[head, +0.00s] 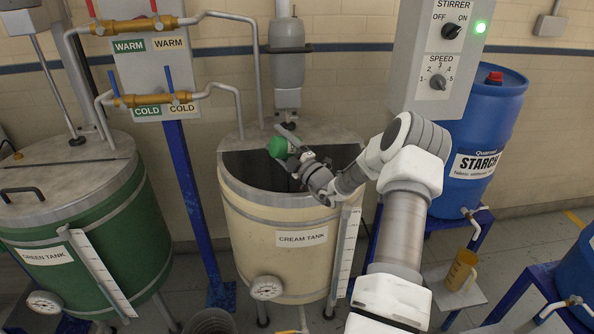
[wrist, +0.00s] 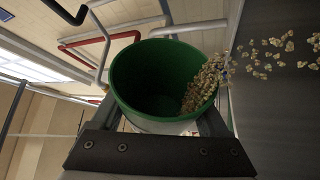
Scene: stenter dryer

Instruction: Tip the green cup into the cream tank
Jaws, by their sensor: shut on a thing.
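My gripper (head: 296,158) is shut on the green cup (head: 278,147) and holds it over the open front part of the cream tank (head: 260,222). The cup is tipped well over on its side. In the wrist view the cup (wrist: 130,75) sits between the two fingers, its mouth facing the camera. Pale granules (wrist: 205,85) lie along its right wall, and loose ones (wrist: 275,55) are in the air past the rim. The dark tank interior shows in the head view, but its contents cannot be made out.
The green tank (head: 85,235) stands at left. Warm and cold pipes (head: 150,99) and a stirrer motor (head: 287,60) stand behind the cream tank. The stirrer box (head: 430,60) reads ON with a green light. A blue starch barrel (head: 480,130) and amber jug (head: 461,270) are at right.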

